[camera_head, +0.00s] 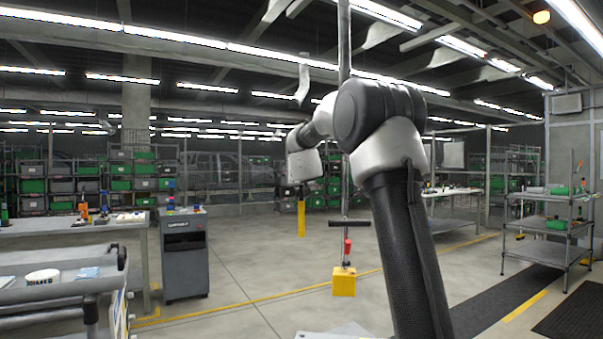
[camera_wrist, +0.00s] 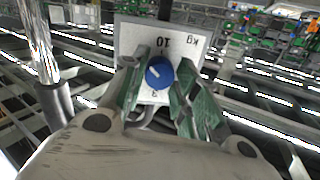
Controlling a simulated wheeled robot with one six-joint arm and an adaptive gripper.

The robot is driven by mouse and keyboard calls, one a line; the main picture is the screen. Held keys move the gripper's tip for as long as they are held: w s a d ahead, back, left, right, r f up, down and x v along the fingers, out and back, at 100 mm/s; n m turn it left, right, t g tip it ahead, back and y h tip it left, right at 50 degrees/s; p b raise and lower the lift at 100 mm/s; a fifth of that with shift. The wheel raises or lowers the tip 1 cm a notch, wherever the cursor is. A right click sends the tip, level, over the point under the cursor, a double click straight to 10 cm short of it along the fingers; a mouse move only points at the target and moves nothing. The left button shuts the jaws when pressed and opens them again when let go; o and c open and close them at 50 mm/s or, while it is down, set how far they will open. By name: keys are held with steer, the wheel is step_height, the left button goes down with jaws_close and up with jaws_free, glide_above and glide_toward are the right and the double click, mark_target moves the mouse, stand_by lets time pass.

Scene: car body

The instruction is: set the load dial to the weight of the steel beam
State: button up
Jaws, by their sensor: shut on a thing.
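In the wrist view, a blue round load dial (camera_wrist: 160,72) with a white pointer mark sits on a white plate (camera_wrist: 133,38). The plate's "10" and "kg" appear upside down; another numeral below the knob is too small to read surely. The pointer mark lies toward the picture's left. The green-padded fingers of my gripper (camera_wrist: 158,88) stand on both sides of the dial and are shut on it. In the head view my arm hides the dial and the gripper cannot be made out. I cannot identify the steel beam or its weight marking in either view.
A dark horizontal bar (camera_head: 348,223) and a yellow block (camera_head: 344,282) stand ahead. A grey cabinet (camera_head: 184,255) and a cart (camera_head: 60,290) are at left. A wire shelf (camera_head: 552,228) is at right. Open floor (camera_head: 250,265) lies between.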

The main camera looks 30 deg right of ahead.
steer(key=shift+f+n, duration=0.1)
steer(key=shift+n, duration=0.9)
steer(key=o, duration=1)
steer(key=shift+s, duration=0.1)
steer(key=v, duration=1.1)
steer(key=shift+s+a+r, duration=0.2)
steer(key=shift+s+a, duration=0.1)
steer(key=shift+a, duration=0.05)
